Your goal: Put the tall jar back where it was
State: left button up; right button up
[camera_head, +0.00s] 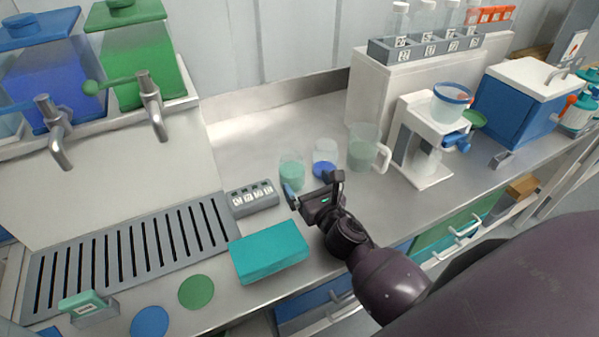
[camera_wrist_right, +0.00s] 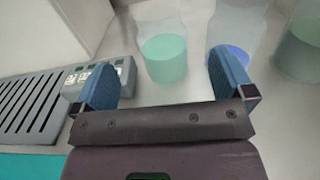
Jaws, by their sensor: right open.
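Several clear vessels stand upright on the steel counter; I cannot tell for sure which is the tall jar. One holds pale green liquid (camera_head: 291,174) and also shows in the right wrist view (camera_wrist_right: 164,58), ahead of the gap between my fingers. Beside it a clear vessel has blue at its bottom (camera_head: 324,168); in the wrist view it is partly behind the right finger. A larger clear jug with a handle (camera_head: 363,152) stands farther right. My right gripper (camera_head: 314,188) is open and empty, just in front of the green-liquid vessel, apart from it. My left gripper is not in view.
A grey numbered block (camera_head: 253,197) and a teal box (camera_head: 269,253) lie left of my right gripper. A slotted drain (camera_head: 135,250) and green and blue discs are at left. A white stand (camera_head: 425,140) is at right. Bare counter lies behind the vessels.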

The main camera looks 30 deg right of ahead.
jog(key=shift+s, duration=1.25)
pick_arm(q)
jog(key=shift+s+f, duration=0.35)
pick_arm(e)
jog(key=shift+s+a, duration=0.1)
jog(key=shift+s, duration=0.55)
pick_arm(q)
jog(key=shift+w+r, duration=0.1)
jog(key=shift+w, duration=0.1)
pick_arm(e)
jog(key=shift+s, duration=0.1)
